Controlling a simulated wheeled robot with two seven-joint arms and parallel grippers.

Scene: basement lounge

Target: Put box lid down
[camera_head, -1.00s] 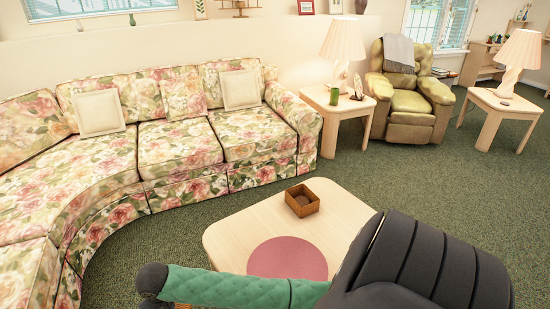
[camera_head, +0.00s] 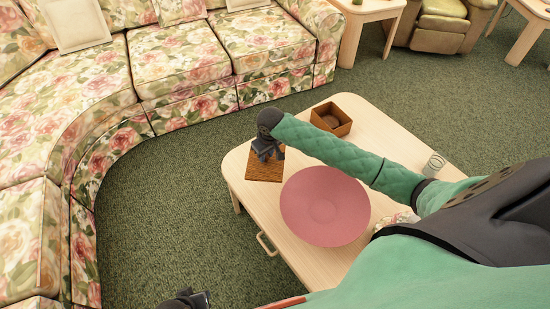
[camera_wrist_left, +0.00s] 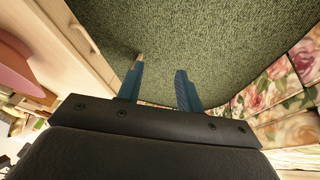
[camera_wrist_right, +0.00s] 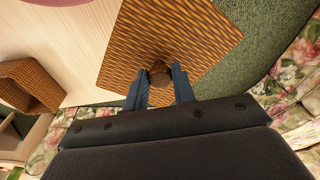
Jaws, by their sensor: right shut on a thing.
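The box lid (camera_head: 262,172) is a flat brown woven square with a small round knob. It is at the left far corner of the coffee table. My right gripper (camera_head: 268,152) is above it, and the right wrist view shows the fingers (camera_wrist_right: 160,85) shut on the knob of the lid (camera_wrist_right: 160,35). Part of the lid reaches past the table edge over the carpet in that view. I cannot tell whether it touches the tabletop. The open brown box (camera_head: 331,120) stands on the table to the right of the lid. My left gripper (camera_wrist_left: 158,85) is open and empty over the carpet.
The pale wooden coffee table (camera_head: 388,128) carries a large pink dish (camera_head: 325,205) and a clear glass (camera_head: 434,164). A drawer handle (camera_head: 266,244) sticks out of its front side. A floral sofa (camera_head: 180,60) curves around the left and back. Green carpet (camera_head: 160,205) lies clear between them.

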